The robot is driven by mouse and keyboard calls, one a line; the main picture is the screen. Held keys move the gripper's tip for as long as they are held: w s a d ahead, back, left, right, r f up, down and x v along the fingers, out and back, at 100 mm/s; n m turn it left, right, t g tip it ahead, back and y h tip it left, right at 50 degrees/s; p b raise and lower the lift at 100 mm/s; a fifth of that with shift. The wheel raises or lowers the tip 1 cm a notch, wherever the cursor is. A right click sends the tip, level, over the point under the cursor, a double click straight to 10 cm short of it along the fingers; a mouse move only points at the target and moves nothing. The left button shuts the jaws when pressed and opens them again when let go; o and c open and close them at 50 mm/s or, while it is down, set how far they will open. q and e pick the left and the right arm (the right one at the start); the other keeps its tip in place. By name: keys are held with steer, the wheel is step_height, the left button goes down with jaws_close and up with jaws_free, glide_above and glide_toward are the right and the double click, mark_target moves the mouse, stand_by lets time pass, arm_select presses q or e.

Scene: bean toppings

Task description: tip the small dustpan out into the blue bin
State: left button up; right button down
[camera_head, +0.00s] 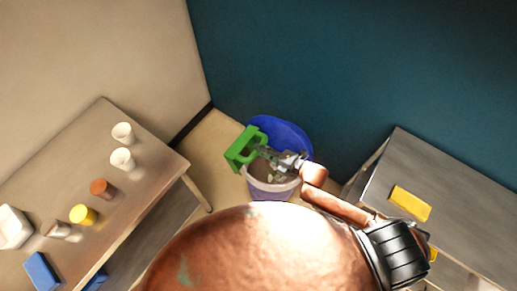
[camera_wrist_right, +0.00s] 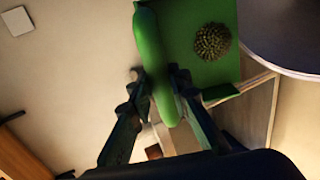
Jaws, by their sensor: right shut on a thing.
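The green dustpan (camera_head: 238,151) is held at the left rim of the blue bin (camera_head: 284,131), partly over it. My right gripper (camera_head: 262,152) reaches over the bin and is shut on the dustpan's handle. In the right wrist view the green handle (camera_wrist_right: 150,45) lies between the fingers (camera_wrist_right: 160,98). A round, grainy, olive-brown clump (camera_wrist_right: 212,42) shows against the dustpan's flat green face. The bin also shows at the upper right of that view (camera_wrist_right: 290,35). Pale bits show inside the bin in the head view. I cannot tell the dustpan's exact tilt. My left gripper is out of view.
A table (camera_head: 140,182) on the left bears two white cups (camera_head: 122,133), a brown jar (camera_head: 102,189) and a yellow-topped jar (camera_head: 83,215). A grey table (camera_head: 450,195) on the right bears a yellow block (camera_head: 410,203). Walls stand close behind the bin.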

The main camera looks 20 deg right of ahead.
arm_select(q)
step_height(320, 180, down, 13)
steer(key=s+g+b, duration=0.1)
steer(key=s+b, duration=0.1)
steer(key=b, duration=1.1)
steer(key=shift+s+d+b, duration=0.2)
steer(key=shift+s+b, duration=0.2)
arm_select(e)
steer(key=s+d+f+t+y, duration=0.3)
steer(key=s+d+f+t, duration=0.1)
steer(key=s+f, duration=0.1)
steer(key=shift+s, duration=0.15)
stand_by(1.5)
